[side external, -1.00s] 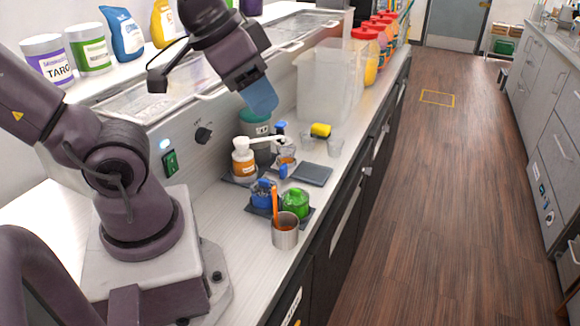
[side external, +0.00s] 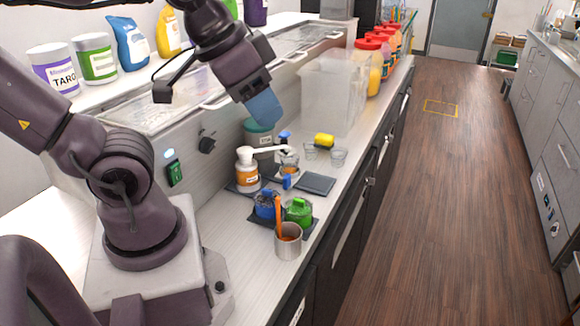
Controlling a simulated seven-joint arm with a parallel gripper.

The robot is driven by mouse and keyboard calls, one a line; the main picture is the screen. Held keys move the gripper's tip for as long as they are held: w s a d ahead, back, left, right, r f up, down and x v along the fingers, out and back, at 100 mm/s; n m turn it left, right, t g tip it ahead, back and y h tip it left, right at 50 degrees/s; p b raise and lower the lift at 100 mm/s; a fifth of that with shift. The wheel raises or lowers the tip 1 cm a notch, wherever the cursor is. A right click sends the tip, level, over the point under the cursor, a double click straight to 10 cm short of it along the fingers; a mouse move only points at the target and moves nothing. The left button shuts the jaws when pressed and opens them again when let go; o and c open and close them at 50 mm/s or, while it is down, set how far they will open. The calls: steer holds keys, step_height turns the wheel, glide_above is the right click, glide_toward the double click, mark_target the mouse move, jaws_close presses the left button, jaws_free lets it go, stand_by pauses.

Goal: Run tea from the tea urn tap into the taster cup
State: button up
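My gripper (side external: 265,107), with blue fingers, hangs above the counter over a grey-green urn (side external: 257,134), apart from the items below. I cannot tell whether its fingers are open or shut; nothing is visible in them. A blue tap-like part (side external: 285,137) shows beside the urn. A small clear cup with amber-brown content (side external: 289,164) sits just below it. Two more small clear cups (side external: 310,151) (side external: 338,157) stand to the right. I cannot tell which cup is the taster.
A dark flat pad (side external: 316,184) lies in front. Blue (side external: 265,205) and green (side external: 299,210) lidded jars stand near a metal cup (side external: 288,243) holding an orange stick. A yellow object (side external: 324,140) and a large clear bin (side external: 333,95) are behind. The counter's front edge is close.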

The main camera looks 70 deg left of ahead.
steer(key=shift+a, duration=0.1)
steer(key=c, duration=0.5)
steer(key=shift+n+g+y, duration=0.3)
steer(key=shift+n+g, duration=0.4)
steer(key=shift+n, duration=0.2)
steer(key=a, duration=0.1)
steer(key=w+a+f, duration=0.1)
steer(key=a+f, duration=0.1)
steer(key=shift+w+a, duration=0.1)
steer(key=shift+w, duration=0.3)
jaws_close()
steer(key=w+a+f+m+g, duration=0.1)
steer(key=w+a+m, duration=0.2)
steer(key=a, duration=0.6)
steer(key=w+a+f+m+g, duration=0.1)
steer(key=w+a+m, duration=0.3)
steer(key=a, duration=0.6)
steer(key=w+a+f+m+g, duration=0.2)
steer(key=w+a, duration=0.3)
steer(key=a, duration=0.5)
steer(key=shift+f+m, duration=0.6)
steer(key=shift+m, duration=0.3)
